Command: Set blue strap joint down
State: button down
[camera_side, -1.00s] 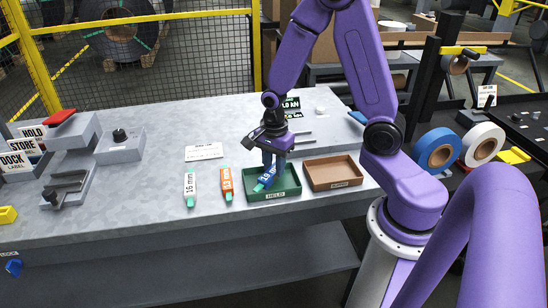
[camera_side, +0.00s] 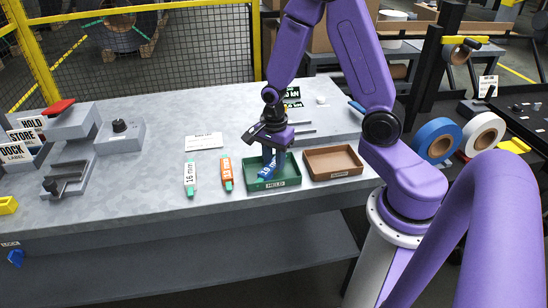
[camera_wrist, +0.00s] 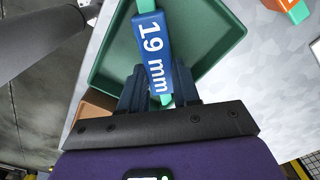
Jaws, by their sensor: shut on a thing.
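The blue strap joint (camera_wrist: 152,45), marked "19 mm", has green strap ends. My gripper (camera_wrist: 158,88) is shut on it near one end in the wrist view. In the side view my gripper (camera_side: 270,156) points down over the green tray (camera_side: 288,182), labelled "HELD". The blue joint (camera_side: 264,173) is low inside that tray, tilted along its length. Whether it touches the tray floor I cannot tell. The fingers hide part of it.
A brown tray (camera_side: 320,176) stands just right of the green tray. An orange joint (camera_side: 226,172) and a white "16 mm" joint (camera_side: 190,178) lie to the left. A white card (camera_side: 204,141) lies behind them.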

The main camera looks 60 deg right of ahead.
jog(key=shift+f, duration=0.1)
jog(key=c, duration=0.7)
grip_release()
jog(key=shift+c, duration=0.2)
notch_tip(320, 180, up, 17)
jog(key=shift+r, duration=0.2)
jog(key=s+a+f+n, duration=0.1)
jog(key=s+a+n, duration=0.4)
jog(key=s+n, duration=0.4)
jog(key=s+a+f+n, duration=0.2)
jog(key=s+a+n, duration=0.3)
jog(key=n, duration=1.6)
jog(key=s, duration=0.5)
jog(key=shift+s+n, duration=0.2)
jog(key=shift+n, duration=0.1)
